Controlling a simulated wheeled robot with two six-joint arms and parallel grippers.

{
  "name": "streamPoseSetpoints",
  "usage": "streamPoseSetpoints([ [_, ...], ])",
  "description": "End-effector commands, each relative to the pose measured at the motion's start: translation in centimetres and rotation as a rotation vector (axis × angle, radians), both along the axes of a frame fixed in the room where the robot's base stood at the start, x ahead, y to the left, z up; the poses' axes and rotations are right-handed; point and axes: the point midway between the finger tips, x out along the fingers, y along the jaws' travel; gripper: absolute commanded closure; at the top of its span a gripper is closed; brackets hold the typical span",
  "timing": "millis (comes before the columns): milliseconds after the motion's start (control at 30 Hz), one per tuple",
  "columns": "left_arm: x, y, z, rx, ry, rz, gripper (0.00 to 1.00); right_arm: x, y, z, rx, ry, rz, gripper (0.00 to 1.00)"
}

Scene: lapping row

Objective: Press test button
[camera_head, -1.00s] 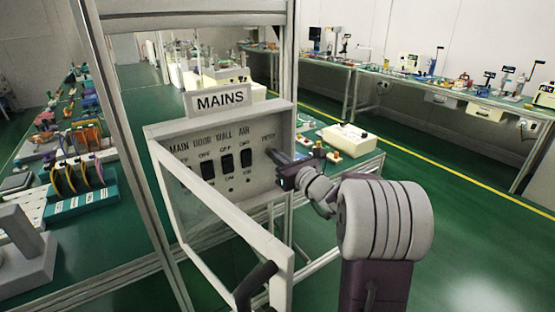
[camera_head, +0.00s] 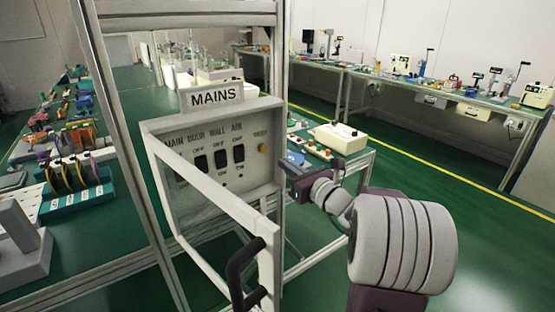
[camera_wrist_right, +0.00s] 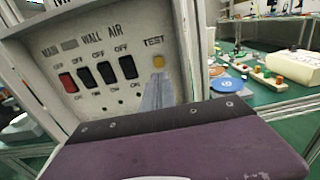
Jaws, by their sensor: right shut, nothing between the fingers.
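The yellow test button (camera_head: 263,148) is at the right side of the grey MAINS panel (camera_head: 270,118), under a TEST label. In the right wrist view the button (camera_wrist_right: 158,62) sits just beyond the fingertips. My right gripper (camera_head: 284,163) is shut and empty, to the right of the button and apart from it in the head view. In the wrist view its fingers (camera_wrist_right: 157,92) point up toward the button; I cannot tell the exact gap. Several switches, one red (camera_wrist_right: 67,82), are left of the button. My left gripper is not in view.
The panel's clear door (camera_head: 215,205) stands open toward me, with a black handle (camera_head: 245,268). A metal frame post (camera_head: 278,60) rises beside the panel. A bench with a white box (camera_head: 340,138) is behind my right gripper. Green floor is free at right.

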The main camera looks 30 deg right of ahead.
Motion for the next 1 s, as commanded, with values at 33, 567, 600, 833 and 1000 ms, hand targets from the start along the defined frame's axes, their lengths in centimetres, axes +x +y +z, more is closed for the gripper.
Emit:
streamPoseSetpoints([
  [33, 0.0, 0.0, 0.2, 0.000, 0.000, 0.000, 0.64, -1.0, -0.3, 0.2, -0.001, -0.001, -0.005, 1.00],
  [567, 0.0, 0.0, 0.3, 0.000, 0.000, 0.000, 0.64, -4.1, -0.3, 0.0, 0.000, 0.000, 0.000, 1.00],
  [600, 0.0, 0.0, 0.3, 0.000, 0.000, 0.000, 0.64, -4.1, -0.3, 0.0, 0.000, 0.000, 0.000, 1.00],
  [833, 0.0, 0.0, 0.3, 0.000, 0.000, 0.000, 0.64, -4.1, -0.3, 0.0, 0.000, 0.000, 0.000, 1.00],
  [1000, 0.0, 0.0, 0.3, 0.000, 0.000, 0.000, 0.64, -4.1, -0.3, 0.0, 0.000, 0.000, 0.000, 1.00],
])
